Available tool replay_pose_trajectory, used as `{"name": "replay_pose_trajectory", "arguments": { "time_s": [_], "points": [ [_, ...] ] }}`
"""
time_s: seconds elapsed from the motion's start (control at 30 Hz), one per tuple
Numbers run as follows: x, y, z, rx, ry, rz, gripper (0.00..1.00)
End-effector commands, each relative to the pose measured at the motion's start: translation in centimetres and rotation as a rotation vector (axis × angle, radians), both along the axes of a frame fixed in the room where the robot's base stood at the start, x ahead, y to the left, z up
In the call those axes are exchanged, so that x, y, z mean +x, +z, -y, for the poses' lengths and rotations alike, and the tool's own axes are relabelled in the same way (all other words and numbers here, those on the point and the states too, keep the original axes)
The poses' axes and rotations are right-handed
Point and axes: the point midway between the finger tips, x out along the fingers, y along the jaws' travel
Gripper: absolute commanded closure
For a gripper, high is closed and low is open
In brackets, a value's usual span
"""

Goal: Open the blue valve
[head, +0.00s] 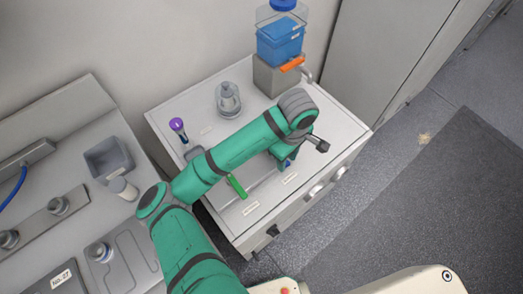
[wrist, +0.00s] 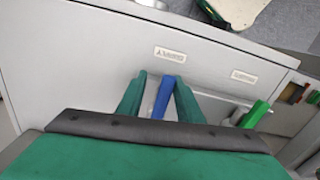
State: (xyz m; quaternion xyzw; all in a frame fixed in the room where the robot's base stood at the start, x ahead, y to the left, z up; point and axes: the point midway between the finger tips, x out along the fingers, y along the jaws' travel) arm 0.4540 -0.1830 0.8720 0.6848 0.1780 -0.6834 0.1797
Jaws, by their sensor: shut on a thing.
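The blue valve's handle (wrist: 163,97) shows in the wrist view as a blue bar between the two green fingers of my gripper (wrist: 161,88). My gripper is shut on it. In the head view only a small bit of the blue handle (head: 286,164) shows beneath my gripper (head: 284,158), near the front of the grey cabinet top. My wrist hides the rest of the valve and its pipe.
A green valve handle (head: 237,186) lies to the left, also in the wrist view (wrist: 255,114). An orange handle (head: 291,63) sits by a blue-filled container (head: 280,42) at the back. A purple-topped item (head: 177,125) and a glass vessel (head: 228,98) stand on the cabinet.

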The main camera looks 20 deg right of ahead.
Motion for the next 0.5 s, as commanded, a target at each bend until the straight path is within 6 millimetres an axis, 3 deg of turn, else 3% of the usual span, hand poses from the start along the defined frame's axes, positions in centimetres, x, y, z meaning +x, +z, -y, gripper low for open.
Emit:
{"name": "replay_pose_trajectory", "arguments": {
  "time_s": [0.5],
  "points": [
    [-0.01, 0.46, 0.28, -0.004, -0.005, 0.0, 0.73]
  ]
}}
